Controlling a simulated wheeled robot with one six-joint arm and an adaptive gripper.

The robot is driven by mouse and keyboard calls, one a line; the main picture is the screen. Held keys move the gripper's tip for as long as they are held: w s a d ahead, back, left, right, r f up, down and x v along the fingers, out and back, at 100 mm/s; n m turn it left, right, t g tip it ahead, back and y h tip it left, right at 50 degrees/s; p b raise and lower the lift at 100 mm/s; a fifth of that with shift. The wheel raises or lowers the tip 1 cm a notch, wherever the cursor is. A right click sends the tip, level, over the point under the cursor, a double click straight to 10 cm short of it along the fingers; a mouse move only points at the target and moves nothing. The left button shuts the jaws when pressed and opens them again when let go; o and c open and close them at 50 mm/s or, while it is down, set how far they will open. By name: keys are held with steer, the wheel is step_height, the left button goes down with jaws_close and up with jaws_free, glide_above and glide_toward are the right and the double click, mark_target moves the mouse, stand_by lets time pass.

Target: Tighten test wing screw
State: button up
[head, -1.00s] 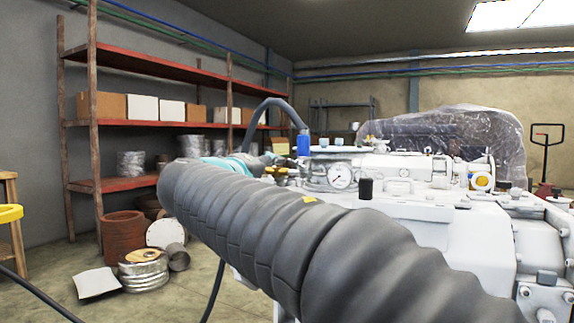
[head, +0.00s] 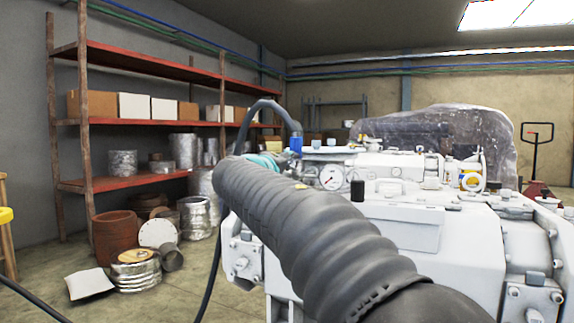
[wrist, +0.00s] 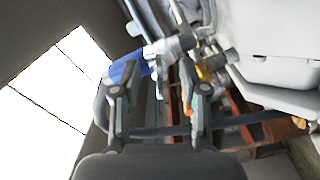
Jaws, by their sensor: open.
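The white vacuum pump (head: 400,235) fills the right of the head view, with a round gauge (head: 331,177) on its top. My gripper (wrist: 158,92) shows in the wrist view with two separated fingers, open. Beyond and between the fingertips are a grey pipe fitting (wrist: 168,50), a blue connector (wrist: 124,72) and a small yellow part (wrist: 204,71). I cannot tell for sure which part is the wing screw, or whether a finger touches anything. In the head view my sleeved arm hides the gripper; the blue connector (head: 296,145) shows just beyond it.
A black hose (head: 262,104) arches from the blue connector down to the floor. Red shelves (head: 160,122) with boxes and cans stand at the left. Drums and a brown barrel (head: 116,238) stand on the floor. A wrapped machine (head: 440,125) is behind the pump.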

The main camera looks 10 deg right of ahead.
steer(key=shift+w+d, duration=0.1)
steer(key=shift+w, duration=0.05)
jaws_close()
steer(key=shift+f, duration=0.1)
steer(key=shift+f+b, duration=0.1)
steer(key=shift+b, duration=0.45)
steer(key=shift+m+b, duration=0.5)
steer(key=shift+b, duration=0.1)
